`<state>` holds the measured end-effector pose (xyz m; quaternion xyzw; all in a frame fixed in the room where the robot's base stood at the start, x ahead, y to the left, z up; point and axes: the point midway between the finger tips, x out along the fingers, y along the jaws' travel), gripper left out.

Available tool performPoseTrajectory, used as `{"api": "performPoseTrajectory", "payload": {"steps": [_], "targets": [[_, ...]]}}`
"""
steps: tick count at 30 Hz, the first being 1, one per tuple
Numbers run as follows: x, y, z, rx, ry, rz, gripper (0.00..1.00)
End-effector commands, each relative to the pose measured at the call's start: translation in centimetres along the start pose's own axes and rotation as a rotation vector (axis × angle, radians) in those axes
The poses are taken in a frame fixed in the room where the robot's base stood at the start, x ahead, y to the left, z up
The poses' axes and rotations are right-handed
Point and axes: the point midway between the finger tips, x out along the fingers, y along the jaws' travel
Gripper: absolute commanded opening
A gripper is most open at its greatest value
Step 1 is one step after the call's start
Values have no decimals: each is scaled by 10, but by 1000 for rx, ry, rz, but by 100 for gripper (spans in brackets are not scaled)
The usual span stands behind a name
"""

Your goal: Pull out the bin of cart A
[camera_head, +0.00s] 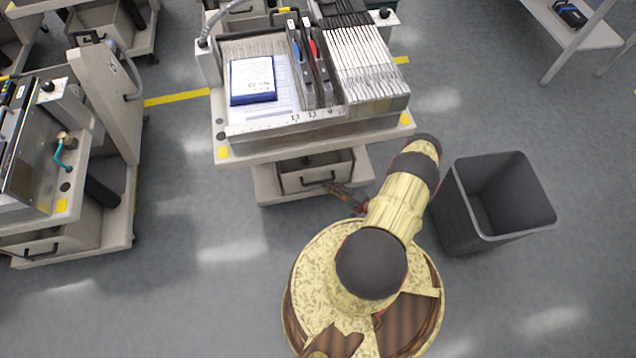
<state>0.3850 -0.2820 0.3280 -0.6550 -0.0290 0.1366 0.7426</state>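A feeder trolley stands in front of me, and its upper tray (222,152) holds feeders and a blue-and-white box. I can read no letter that marks it as cart A. A grey bin (290,184) with a dark front handle (318,183) sits on the trolley's lower shelf, under the upper tray. My gripper (338,190) is low at the right part of the bin's front, close to the handle. It is small and dark here, partly hidden by my arm. I cannot tell whether its fingers touch or enclose the handle.
An open dark waste bin (495,205) stands on the floor close to the right of my arm. Another trolley (110,240) with a lower bin stands at the left. A white shelf (590,35) is at the top right. The floor between the two trolleys is clear.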

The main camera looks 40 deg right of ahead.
Motion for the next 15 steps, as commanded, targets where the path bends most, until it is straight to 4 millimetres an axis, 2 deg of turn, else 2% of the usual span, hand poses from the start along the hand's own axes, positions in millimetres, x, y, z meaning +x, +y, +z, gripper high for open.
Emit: {"api": "performPoseTrajectory", "payload": {"steps": [6, 15], "targets": [[33, 2, 1, -2, -4, 2, 19], [54, 1, 0, -2, -1, 2, 19]]}}
